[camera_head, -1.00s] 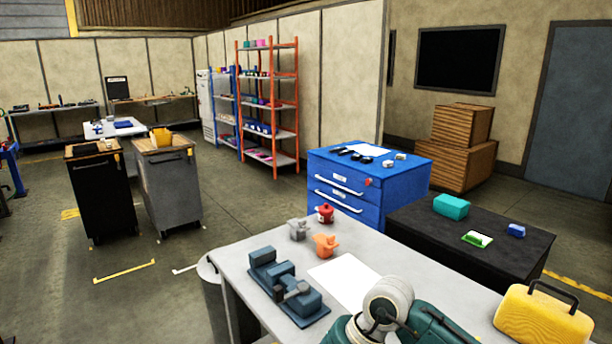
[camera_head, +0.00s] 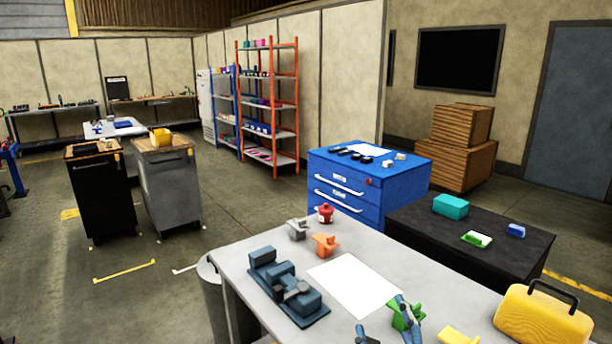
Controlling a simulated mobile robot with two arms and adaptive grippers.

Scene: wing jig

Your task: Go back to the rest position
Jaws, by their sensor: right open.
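My right gripper (camera_head: 384,318) shows at the bottom edge of the head view, over the front of the grey table (camera_head: 235,262). Only its two blue-grey fingers show, spread apart with nothing visible between them. One finger partly covers a green part (camera_head: 416,314) on the table; whether they touch I cannot tell. My left gripper is not in view.
The table holds a white sheet (camera_head: 354,285), a dark blue vise-like fixture (camera_head: 285,289), an orange part (camera_head: 325,245), a grey part (camera_head: 297,229), a red container (camera_head: 325,213), a yellow piece (camera_head: 458,336) and a yellow case (camera_head: 542,318). A black-topped bench (camera_head: 440,232) stands behind.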

